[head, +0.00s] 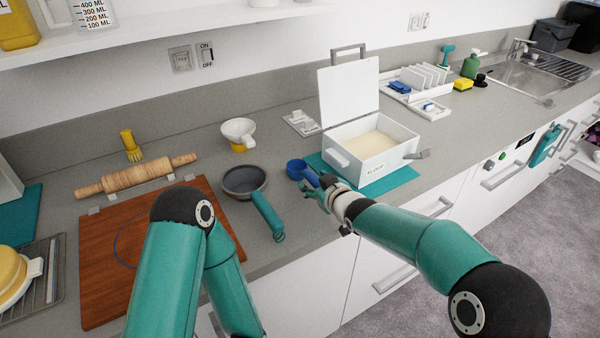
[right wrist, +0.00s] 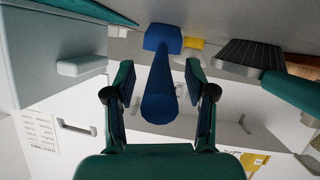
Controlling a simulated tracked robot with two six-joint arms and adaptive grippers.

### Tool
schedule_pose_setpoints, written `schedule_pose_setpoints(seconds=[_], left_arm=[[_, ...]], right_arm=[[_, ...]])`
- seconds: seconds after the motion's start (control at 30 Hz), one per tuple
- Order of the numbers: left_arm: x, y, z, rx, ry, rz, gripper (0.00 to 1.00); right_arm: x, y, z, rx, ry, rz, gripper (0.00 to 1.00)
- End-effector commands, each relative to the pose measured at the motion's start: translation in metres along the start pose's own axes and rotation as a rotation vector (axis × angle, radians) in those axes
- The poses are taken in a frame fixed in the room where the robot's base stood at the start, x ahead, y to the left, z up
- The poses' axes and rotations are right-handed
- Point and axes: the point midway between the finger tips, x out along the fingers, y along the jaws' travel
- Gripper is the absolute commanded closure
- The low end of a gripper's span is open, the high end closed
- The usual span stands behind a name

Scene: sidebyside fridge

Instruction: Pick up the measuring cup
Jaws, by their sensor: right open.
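In the right wrist view the blue handle (right wrist: 160,95) lies between the two spread fingers of my right gripper (right wrist: 160,98), with gaps on both sides; the cup's bowl (right wrist: 163,38) is beyond the fingertips. Whether the fingers touch the handle cannot be told, but they look apart. My left gripper is out of view.
The white flour box (head: 368,150) stands open on the teal mat (head: 398,181), right of the cup. A grey pan (head: 244,181) with a teal handle lies to its left. A wooden board (head: 110,250) and rolling pin (head: 137,175) are farther left.

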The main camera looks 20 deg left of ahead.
Motion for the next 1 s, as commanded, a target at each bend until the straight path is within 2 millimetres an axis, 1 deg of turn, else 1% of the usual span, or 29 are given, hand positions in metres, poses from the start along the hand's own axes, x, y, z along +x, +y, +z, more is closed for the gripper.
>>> schedule_pose_setpoints(seconds=[0.13,0.37,0.4,0.47,0.83,1.0], left_arm=[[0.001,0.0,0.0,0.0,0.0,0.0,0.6],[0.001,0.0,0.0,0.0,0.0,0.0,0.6],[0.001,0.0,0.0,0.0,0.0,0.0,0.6],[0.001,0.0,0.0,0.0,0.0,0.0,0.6],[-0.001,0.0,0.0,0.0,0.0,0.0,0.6],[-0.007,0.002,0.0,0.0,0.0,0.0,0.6]], right_arm=[[0.0,0.0,0.001,0.0,0.0,0.0,0.45],[0.0,0.001,0.001,0.0,0.0,0.001,0.83],[0.0,0.001,0.001,0.001,0.0,0.001,0.9],[-0.001,0.001,0.001,0.001,0.0,0.001,1.0],[-0.002,0.002,-0.001,0.001,0.001,0.002,1.0],[-0.006,0.005,-0.009,0.002,0.001,0.005,1.0]])
